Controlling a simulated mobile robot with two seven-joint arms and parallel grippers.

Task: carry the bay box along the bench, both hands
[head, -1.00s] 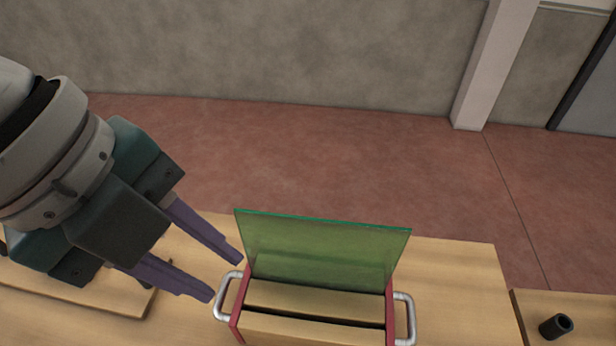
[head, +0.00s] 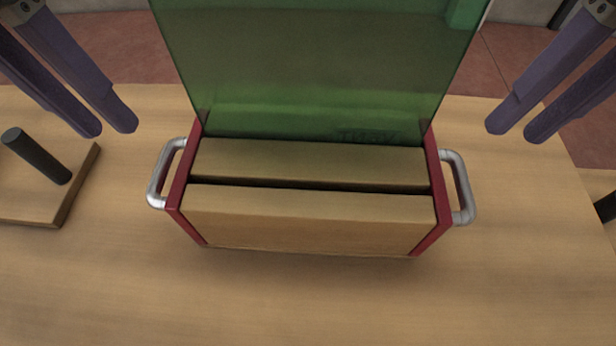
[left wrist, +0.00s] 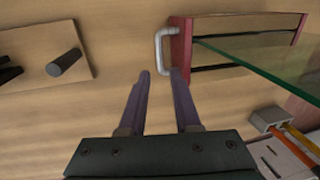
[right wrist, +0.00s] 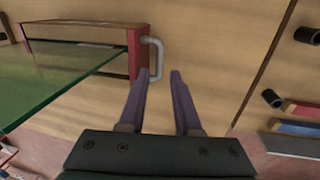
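The bay box (head: 310,222) stands on the wooden bench, with wooden long sides, red end walls and a silver handle at each end. A green glass pane (head: 320,75) stands upright in its slot. My left gripper (head: 118,128) is open and empty, apart from the left handle (head: 160,175); in the left wrist view its fingers (left wrist: 160,75) point toward that handle (left wrist: 162,48). My right gripper (head: 512,132) is open and empty, apart from the right handle (head: 462,188); in the right wrist view its fingers (right wrist: 160,74) are just short of the handle (right wrist: 158,52).
A wooden block with a dark peg (head: 40,158) stands on the bench at the left. Bare bench (head: 300,305) lies in front of the box. In the right wrist view, a seam and dark cylinders (right wrist: 272,98) lie to the right.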

